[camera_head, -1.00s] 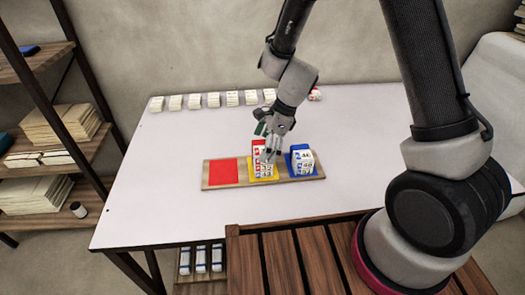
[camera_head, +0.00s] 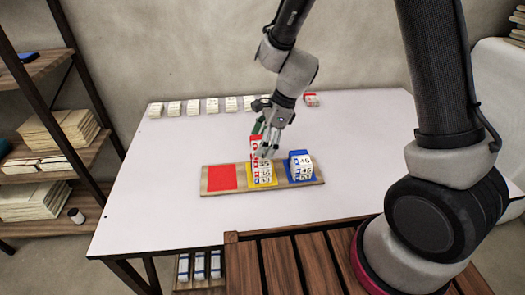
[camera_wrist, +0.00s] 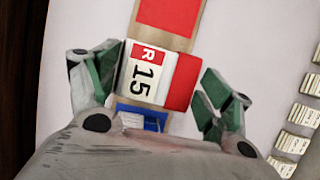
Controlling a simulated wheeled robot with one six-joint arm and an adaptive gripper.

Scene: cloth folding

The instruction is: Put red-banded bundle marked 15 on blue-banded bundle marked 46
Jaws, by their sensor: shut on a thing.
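The red-banded bundle marked 15 (camera_wrist: 145,75) is between the fingers of my gripper (camera_wrist: 157,88) in the wrist view, its label facing the camera. In the head view the red bundle (camera_head: 256,146) is raised above the yellow square (camera_head: 250,183) of the wooden tray, with my gripper (camera_head: 266,146) shut on it. The blue-banded bundle marked 46 (camera_head: 301,166) sits on the blue square at the tray's right end. In the wrist view a blue patch (camera_wrist: 150,112) shows partly behind the held bundle.
The tray (camera_head: 215,193) has a bare red square (camera_head: 222,177) at its left. A white-labelled bundle (camera_head: 264,173) stands on the yellow square. Several pale bundles (camera_head: 192,107) line the table's back edge, with a red one (camera_head: 311,99) at right. The table (camera_head: 150,190) is clear at left.

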